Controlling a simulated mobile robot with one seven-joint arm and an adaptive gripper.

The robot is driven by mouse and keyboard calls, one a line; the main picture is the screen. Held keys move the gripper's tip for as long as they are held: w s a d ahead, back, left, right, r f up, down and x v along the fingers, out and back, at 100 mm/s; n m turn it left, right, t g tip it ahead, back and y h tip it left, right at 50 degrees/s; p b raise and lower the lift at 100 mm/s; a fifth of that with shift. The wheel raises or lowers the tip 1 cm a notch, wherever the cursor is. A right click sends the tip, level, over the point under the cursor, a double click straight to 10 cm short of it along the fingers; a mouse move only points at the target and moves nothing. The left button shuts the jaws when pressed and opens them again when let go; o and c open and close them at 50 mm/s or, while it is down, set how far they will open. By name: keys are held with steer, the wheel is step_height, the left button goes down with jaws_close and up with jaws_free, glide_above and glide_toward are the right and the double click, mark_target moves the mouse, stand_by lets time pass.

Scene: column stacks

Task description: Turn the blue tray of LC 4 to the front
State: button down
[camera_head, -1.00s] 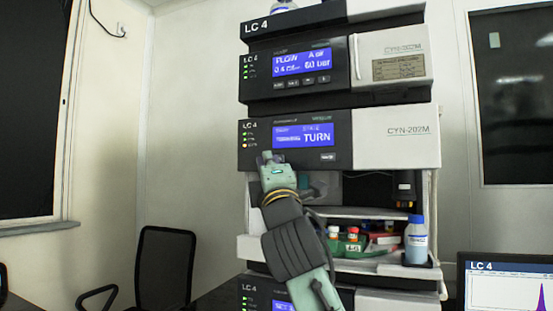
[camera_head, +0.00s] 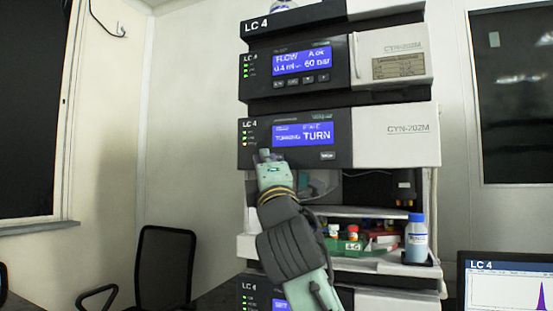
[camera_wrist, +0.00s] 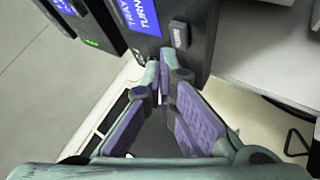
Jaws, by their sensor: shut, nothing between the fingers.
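The LC 4 stack shows in the head view. Its module with the TURN display (camera_head: 303,134) sits above an open bay. In the bay, a green tray (camera_head: 353,245) with vials is at the front, with red and blue-purple parts behind it. I cannot make out a whole blue tray. My gripper (camera_head: 264,154) is shut and empty, its tips close to the lower left of that module's dark front. In the wrist view, my closed fingertips (camera_wrist: 164,62) are just below and left of a grey button (camera_wrist: 180,35); contact cannot be told.
A blue-capped bottle (camera_head: 416,240) stands at the bay's right front. A monitor (camera_head: 505,285) is at the lower right. A black chair (camera_head: 165,265) stands at the left. The space left of the stack is open.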

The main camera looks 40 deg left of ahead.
steer(key=s, duration=0.2)
steer(key=s+d+b, duration=0.1)
steer(key=s, duration=0.2)
steer(key=shift+d, duration=0.1)
